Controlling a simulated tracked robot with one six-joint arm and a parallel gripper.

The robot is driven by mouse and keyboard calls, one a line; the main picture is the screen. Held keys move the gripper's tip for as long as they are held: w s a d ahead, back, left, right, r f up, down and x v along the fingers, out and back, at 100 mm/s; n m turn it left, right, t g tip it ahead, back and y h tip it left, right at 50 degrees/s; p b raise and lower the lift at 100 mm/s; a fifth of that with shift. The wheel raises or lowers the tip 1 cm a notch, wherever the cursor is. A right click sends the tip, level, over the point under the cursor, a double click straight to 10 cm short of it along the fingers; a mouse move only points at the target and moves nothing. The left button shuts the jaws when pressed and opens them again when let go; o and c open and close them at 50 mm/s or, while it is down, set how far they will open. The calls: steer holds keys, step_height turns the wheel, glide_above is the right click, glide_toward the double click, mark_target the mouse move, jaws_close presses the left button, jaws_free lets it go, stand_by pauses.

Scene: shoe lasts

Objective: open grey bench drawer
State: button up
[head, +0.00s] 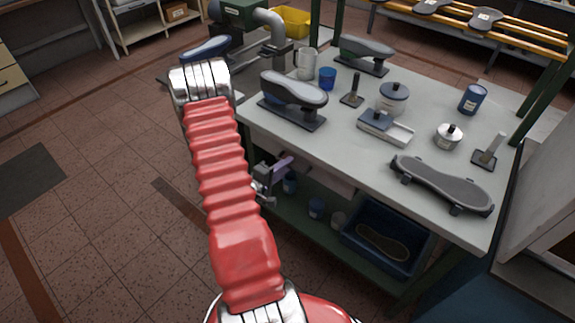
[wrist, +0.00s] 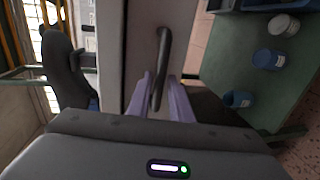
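The grey bench drawer (head: 330,177) shows as a pale front under the bench top, partly hidden by my arm and gripper in the head view. In the wrist view, its front (wrist: 141,50) carries a dark bar handle (wrist: 164,50). My gripper (head: 284,166) is at the drawer front, under the bench edge. Its two purple fingers (wrist: 162,78) stand apart, one on each side of the handle's near end. I see a gap at the tips, so the gripper looks open around the handle. I cannot tell whether either finger touches it. The drawer looks shut.
The bench top (head: 350,140) holds shoe lasts, tins, a blue cup and stands. A green lower shelf (wrist: 235,60) holds blue cups and a blue crate (head: 385,240). A machine (head: 245,25) stands behind my arm.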

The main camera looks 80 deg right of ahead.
steer(key=shift+s+d+f, duration=0.15)
steer(key=shift+s+d, duration=0.1)
steer(key=shift+d, duration=0.25)
steer(key=shift+c, duration=0.5)
jaws_close()
